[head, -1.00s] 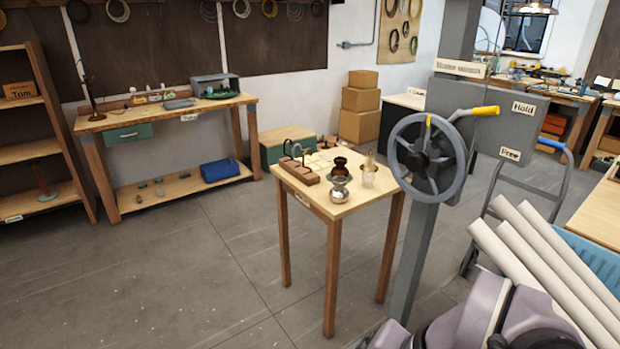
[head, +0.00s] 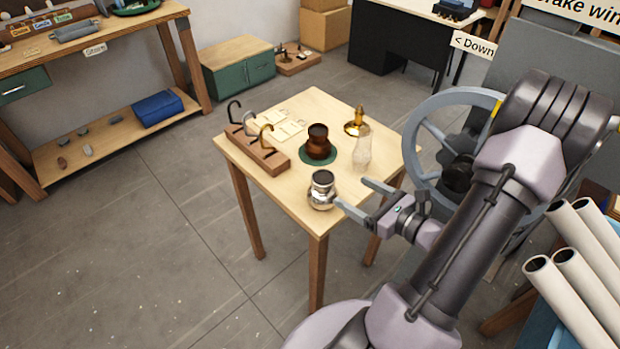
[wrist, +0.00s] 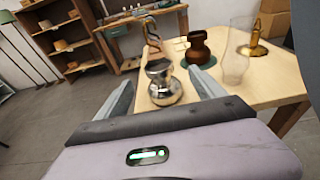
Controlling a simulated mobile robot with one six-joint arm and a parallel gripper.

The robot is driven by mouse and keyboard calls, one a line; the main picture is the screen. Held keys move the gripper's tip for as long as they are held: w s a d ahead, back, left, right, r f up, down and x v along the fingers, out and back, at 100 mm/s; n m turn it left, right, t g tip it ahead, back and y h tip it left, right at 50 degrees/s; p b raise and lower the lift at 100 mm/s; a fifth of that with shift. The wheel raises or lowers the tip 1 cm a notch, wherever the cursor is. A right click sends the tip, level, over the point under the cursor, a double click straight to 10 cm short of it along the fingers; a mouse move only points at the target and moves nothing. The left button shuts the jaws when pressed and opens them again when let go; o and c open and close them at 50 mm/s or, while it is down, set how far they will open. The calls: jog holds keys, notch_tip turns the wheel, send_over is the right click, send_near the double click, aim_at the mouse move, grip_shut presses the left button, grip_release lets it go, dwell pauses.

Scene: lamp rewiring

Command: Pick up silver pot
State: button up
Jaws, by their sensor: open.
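The silver pot (head: 321,191) stands upright near the front corner of the small wooden table (head: 285,204). In the wrist view the silver pot (wrist: 163,84) shows ahead, between the two spread fingers (wrist: 163,98). I cannot tell how far the fingertips are from its sides.
A brown pot (head: 318,143) on a green mat, a clear glass (head: 362,152), a brass piece (head: 357,123) and a wooden rack with hooks (head: 258,150) share the table. A handwheel (head: 412,150) stands right of it. Floor in front is clear.

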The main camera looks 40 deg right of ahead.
jog(key=b, duration=0.2)
send_near(314, 175)
jog(key=x, duration=0.4)
jog(key=shift+w+d+r, duration=0.25)
jog(key=shift+w+d, duration=0.05)
jog(key=x, duration=0.2)
jog(key=f+b+x, duration=0.1)
jog(key=x, duration=0.2)
jog(key=shift+w+a+f, duration=0.15)
jog(key=shift+w, duration=0.05)
grip_shut()
